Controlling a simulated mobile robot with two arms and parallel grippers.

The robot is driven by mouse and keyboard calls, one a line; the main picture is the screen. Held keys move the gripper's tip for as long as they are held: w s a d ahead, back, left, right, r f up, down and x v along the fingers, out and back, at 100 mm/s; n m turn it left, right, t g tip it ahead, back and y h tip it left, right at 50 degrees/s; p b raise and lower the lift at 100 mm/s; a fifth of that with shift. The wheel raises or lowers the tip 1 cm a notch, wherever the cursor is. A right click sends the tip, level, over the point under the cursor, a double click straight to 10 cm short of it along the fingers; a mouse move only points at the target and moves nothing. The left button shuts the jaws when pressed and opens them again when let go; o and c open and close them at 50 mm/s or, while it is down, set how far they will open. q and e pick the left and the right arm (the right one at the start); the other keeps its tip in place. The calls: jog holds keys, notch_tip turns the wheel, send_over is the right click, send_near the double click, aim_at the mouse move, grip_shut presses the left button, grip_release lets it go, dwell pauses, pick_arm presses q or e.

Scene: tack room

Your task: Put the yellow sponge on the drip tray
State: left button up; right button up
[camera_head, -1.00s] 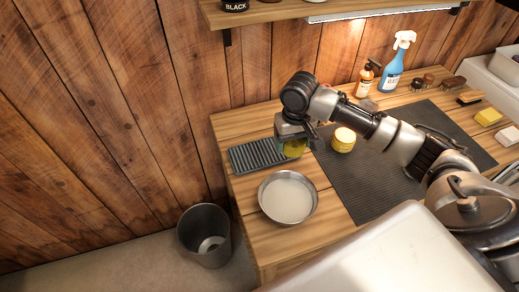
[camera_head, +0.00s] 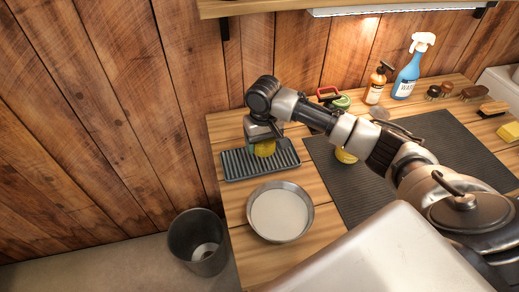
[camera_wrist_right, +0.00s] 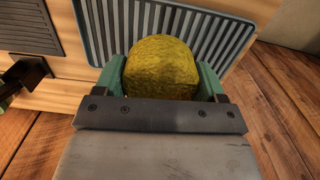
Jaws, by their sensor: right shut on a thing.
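The yellow sponge (camera_head: 265,149) is a rounded, rough-textured piece held in my right gripper (camera_head: 262,143). In the right wrist view the sponge (camera_wrist_right: 162,68) sits between the two green fingers of the gripper (camera_wrist_right: 161,78), which are shut on it. The drip tray (camera_head: 236,166) is a dark grey ribbed tray at the table's left end. The sponge is over the tray in both views; whether it touches the ribs I cannot tell. My left gripper is not in view.
A metal bowl of pale liquid (camera_head: 280,213) stands just in front of the tray. A dark mat (camera_head: 430,140) covers the middle of the table. An amber bottle (camera_head: 376,85) and a blue spray bottle (camera_head: 406,77) stand at the back. A bin (camera_head: 199,243) is on the floor.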

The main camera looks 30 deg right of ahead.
aim_at(260, 151)
jog(key=shift+w+a+f, duration=0.2)
jog(key=shift+w+f, duration=0.2)
jog(key=shift+w, duration=0.2)
jog(key=shift+f+p, duration=0.3)
jog(key=shift+f, duration=1.75)
jog(key=o, duration=0.9)
jog(key=shift+f, duration=0.1)
notch_tip(260, 151, up, 12)
jog(key=shift+r+b, duration=0.15)
jog(key=shift+b, duration=0.15)
